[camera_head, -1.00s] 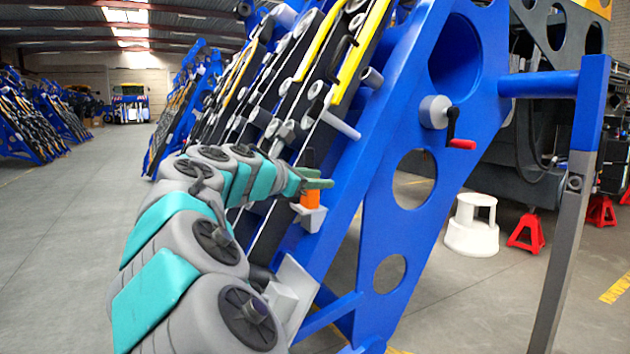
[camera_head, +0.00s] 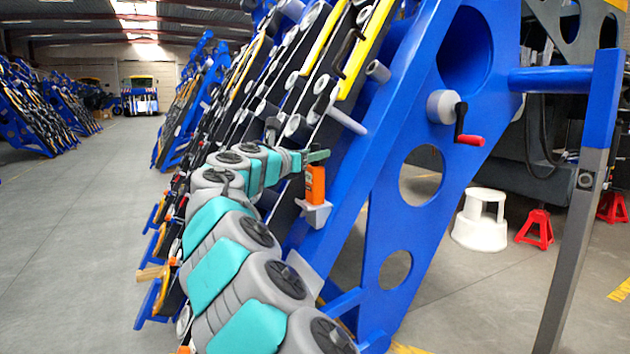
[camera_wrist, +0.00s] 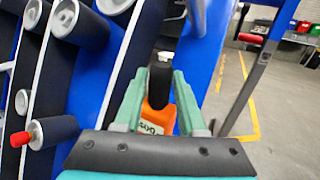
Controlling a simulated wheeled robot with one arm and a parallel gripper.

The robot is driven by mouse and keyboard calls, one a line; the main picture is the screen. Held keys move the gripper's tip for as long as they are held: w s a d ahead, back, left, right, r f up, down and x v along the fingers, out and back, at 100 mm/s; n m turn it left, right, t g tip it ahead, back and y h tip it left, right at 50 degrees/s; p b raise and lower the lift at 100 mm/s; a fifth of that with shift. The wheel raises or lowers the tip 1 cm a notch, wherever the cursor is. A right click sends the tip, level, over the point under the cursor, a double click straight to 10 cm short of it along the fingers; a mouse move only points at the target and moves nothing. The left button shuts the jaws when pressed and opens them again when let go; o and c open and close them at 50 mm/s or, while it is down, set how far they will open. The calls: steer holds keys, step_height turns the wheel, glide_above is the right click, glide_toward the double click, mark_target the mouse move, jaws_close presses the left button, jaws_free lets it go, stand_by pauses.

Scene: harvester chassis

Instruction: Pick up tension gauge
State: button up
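The tension gauge, an orange device (camera_head: 315,186), stands upright on a small light grey holder (camera_head: 314,213) on the sloping blue frame. In the wrist view its orange body with lettering (camera_wrist: 157,118) and black upper part show between my fingers. My gripper (camera_head: 320,156) is at the height of the gauge's top in the head view and hides that top. In the wrist view my green fingers (camera_wrist: 160,74) stand apart, one on each side of the gauge. A gap shows beside its black part. I cannot tell whether either finger touches it.
The blue frame (camera_head: 385,190) with rollers rises just beyond my gripper. A crank with a red handle (camera_head: 468,139) sticks out to the right. A white step stool (camera_head: 481,220) and red jack stands (camera_head: 536,229) are on the floor behind. The grey aisle (camera_head: 70,230) at left is clear.

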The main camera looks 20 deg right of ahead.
steer(key=shift+d, duration=0.1)
jaws_close()
stand_by(1.4)
